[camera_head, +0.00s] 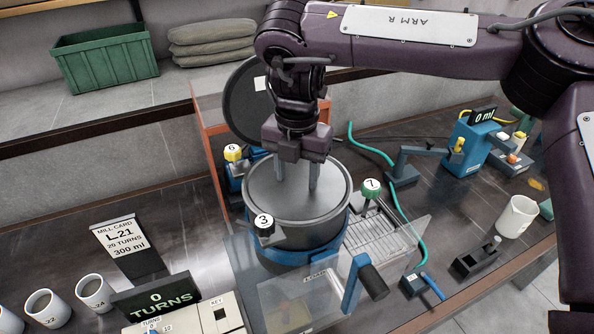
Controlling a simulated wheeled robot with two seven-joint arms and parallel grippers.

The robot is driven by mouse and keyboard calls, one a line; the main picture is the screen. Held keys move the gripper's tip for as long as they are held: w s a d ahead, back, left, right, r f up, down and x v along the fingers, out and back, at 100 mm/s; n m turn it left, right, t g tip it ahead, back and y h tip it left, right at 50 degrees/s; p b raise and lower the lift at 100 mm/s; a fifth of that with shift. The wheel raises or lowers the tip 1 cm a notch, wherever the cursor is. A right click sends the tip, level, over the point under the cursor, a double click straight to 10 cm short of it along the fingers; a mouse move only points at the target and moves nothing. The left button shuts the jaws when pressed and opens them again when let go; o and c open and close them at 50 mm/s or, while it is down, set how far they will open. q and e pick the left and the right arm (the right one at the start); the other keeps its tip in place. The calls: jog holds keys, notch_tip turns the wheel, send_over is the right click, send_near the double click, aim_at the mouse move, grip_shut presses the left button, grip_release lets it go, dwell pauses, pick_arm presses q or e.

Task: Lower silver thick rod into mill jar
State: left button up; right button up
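The mill jar (262,208) is a wide grey drum seated upright in a blue ring (338,232) at the middle of the view. My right gripper (296,186) points straight down over the jar's top, its two fingers spread apart with only grey showing between them. The fingertips overlap the jar's round top in the picture; I cannot tell how deep they reach. I cannot make out the silver thick rod in this view. My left gripper is not in view.
A dark round lid (243,100) stands behind the jar. Numbered knobs, yellow 6 (233,152), black 3 (264,226) and green 7 (370,188), surround it.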

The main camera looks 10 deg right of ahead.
notch_tip(320, 180, up, 8)
dwell(0.6)
jog(key=shift+f, duration=0.15)
dwell(0.4)
